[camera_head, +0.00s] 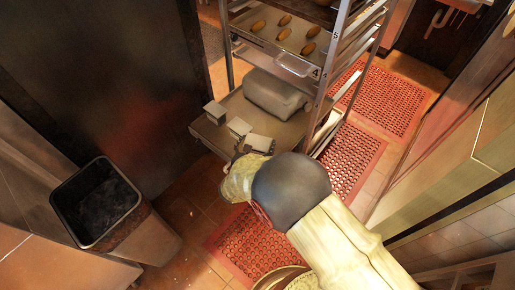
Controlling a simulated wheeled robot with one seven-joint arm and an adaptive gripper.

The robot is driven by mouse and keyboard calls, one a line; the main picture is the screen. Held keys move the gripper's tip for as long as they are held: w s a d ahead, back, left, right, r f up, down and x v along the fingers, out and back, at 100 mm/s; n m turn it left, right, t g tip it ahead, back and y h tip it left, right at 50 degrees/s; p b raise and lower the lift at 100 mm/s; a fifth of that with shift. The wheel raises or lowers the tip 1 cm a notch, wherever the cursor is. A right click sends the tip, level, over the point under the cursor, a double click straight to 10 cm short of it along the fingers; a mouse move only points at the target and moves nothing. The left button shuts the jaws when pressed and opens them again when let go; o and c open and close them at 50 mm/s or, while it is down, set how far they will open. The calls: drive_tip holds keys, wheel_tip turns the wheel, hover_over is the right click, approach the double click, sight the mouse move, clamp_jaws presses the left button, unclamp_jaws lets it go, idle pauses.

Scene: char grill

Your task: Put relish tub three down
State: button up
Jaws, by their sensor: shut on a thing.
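Three small tubs with pale lids show along the front of the rack's lower shelf (213,132). The farthest tub (215,112) stands at the left and the middle tub (238,129) is beside it. The nearest tub (260,143) is right at my gripper (244,153), which is shut on it. My wrist and forearm hide part of the gripper and the near side of this tub. I cannot tell whether the tub touches the shelf. No labels are readable.
A grey lumpy bundle (274,97) sits behind the tubs. Rack posts and a tray (263,37) of brown oval items are above. An open bin (97,203) stands at left. Red perforated mats (378,101) cover some floor. Bare shelf shows between the bundle and tubs.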

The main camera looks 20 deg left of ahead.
drive_tip(key=w+f, duration=0.1)
drive_tip(key=w+f+b, duration=0.1)
drive_tip(key=w+a+f, duration=0.1)
drive_tip(key=f, duration=0.1)
drive_tip(key=shift+f, duration=0.1)
drive_tip(key=shift+w+a+f+b, duration=0.15)
drive_tip(key=shift+f+b, duration=0.35)
drive_tip(key=shift+f, duration=0.4)
drive_tip(key=shift+w+f+b, duration=0.1)
drive_tip(key=shift+f+b, duration=0.4)
drive_tip(key=shift+f, duration=0.35)
drive_tip(key=shift+f, duration=0.2)
drive_tip(key=o, duration=1.4)
drive_tip(key=shift+o, duration=0.3)
